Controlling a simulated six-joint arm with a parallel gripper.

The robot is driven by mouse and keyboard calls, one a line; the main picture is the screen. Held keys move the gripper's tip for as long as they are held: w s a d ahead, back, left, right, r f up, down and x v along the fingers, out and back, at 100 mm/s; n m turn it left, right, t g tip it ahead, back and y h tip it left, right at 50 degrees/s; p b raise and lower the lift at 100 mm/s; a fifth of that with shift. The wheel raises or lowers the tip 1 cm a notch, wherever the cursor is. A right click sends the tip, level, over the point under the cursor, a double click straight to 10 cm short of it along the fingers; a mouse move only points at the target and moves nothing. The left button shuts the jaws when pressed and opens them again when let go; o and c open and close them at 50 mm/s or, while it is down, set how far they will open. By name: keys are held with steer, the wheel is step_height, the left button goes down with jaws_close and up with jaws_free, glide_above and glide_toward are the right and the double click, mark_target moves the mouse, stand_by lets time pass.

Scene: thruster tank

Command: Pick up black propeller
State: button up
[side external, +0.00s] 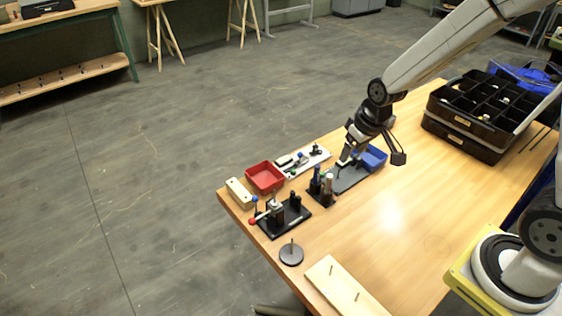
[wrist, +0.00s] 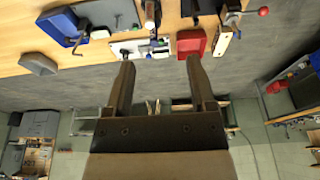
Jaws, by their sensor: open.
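No clear propeller shape can be made out. A small black piece (side external: 316,149) stands at the far end of the white tray (side external: 291,171) and may be the black propeller; it is too small to be sure. The white tray also shows in the wrist view (wrist: 118,47), beyond my fingertips, with small dark and blue parts on it. My gripper (side external: 347,159) is beside the blue bin (side external: 374,159), above the grey mat (side external: 349,180) and right of the white tray. In the wrist view my gripper (wrist: 160,62) is open, with nothing between its fingers.
A red bin (side external: 265,178) and a pale wooden block (side external: 238,193) lie left of the tray. A black fixture (side external: 289,222) and a holder with upright tools (side external: 322,190) stand in front. A black compartment case (side external: 470,138) is at right. The table's middle is clear.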

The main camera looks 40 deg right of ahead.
steer(key=w+d+f, duration=0.2)
steer(key=w+d, duration=0.1)
steer(key=w, duration=0.4)
steer(key=w+d+f, duration=0.3)
steer(key=w, duration=0.3)
steer(key=t, duration=0.2)
glide_toward(316, 145)
steer(key=shift+w+d+f, duration=0.3)
steer(key=shift+w+f, duration=0.3)
steer(key=shift+f, duration=0.3)
steer(key=shift+g, duration=0.3)
steer(key=shift+x, duration=1.25)
steer(key=shift+a+x, duration=0.2)
steer(key=shift+x, duration=2.4)
jaws_close()
